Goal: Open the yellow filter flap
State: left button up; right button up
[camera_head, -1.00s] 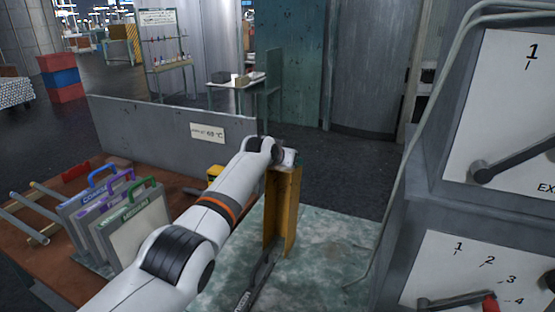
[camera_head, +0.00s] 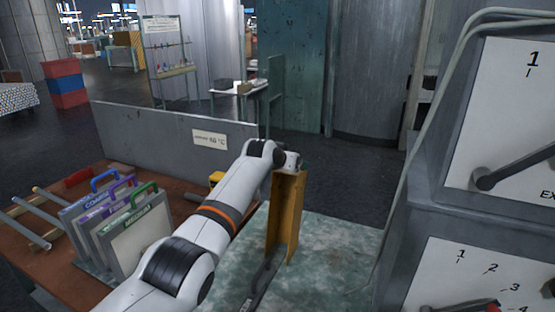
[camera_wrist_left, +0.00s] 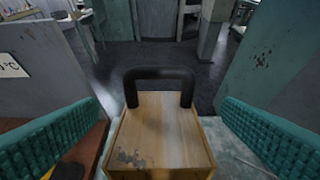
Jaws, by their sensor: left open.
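A tall yellow housing (camera_head: 287,215) stands upright on the mottled green-grey surface, directly under the end of my left arm. In the left wrist view its yellowish, scuffed top (camera_wrist_left: 160,135) fills the lower middle, with a black bar handle (camera_wrist_left: 160,74) at its far edge. I cannot tell which part of it is the flap. My left gripper (camera_wrist_left: 160,118) is open, with one teal finger on each side of the top and nothing between them clearly gripped. In the head view the fingers are mostly hidden behind my wrist. My right gripper is not in view.
Several labelled panels with coloured handles (camera_head: 120,225) stand in a rack at the left. A grey wall (camera_head: 160,140) with a temperature sign runs behind. Grey cabinets with dials and levers (camera_head: 480,200) rise close on the right. The mottled surface (camera_head: 335,250) is clear to the housing's right.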

pick_arm(q)
jog(key=shift+s+a+r, duration=0.25)
jog(key=shift+s+r, duration=0.1)
jog(key=shift+s, duration=0.25)
jog(key=b+v, duration=0.3)
jog(key=v, duration=0.7)
jog(key=shift+s+r, duration=0.1)
jog(key=shift+r, duration=0.05)
